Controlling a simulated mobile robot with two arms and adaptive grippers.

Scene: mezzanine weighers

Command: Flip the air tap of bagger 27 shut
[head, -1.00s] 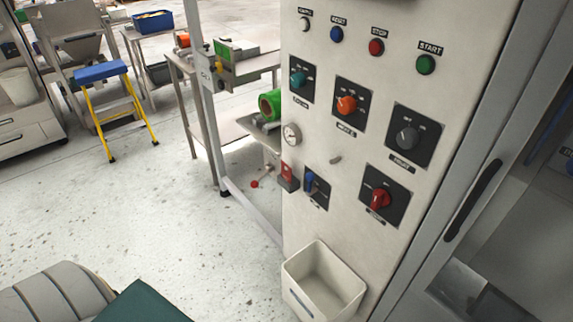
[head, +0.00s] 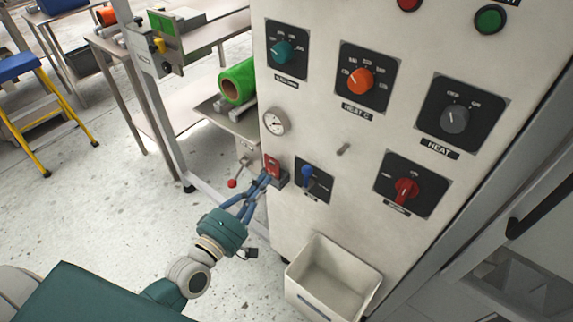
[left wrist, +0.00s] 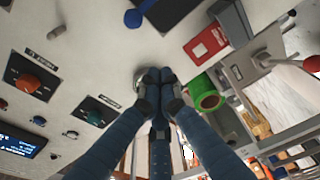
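A blue lever handle (head: 307,175) stands upright on a small black plate low on the pale control panel. Its label is too small to read, so I cannot confirm it is the air tap. A blue knob end also shows in the left wrist view (left wrist: 133,18). My left gripper (head: 266,178) is in front of the red box at the panel's left edge, left of the blue handle and apart from it. In the left wrist view its fingertips (left wrist: 154,76) are together, with nothing visible between them. My right gripper is out of view.
A red box (head: 271,164) and round gauge (head: 274,121) sit at the panel's left edge. Red, orange, teal and grey knobs surround the handle. A white bin (head: 333,283) juts out below. A red-balled lever (head: 232,183) is further left.

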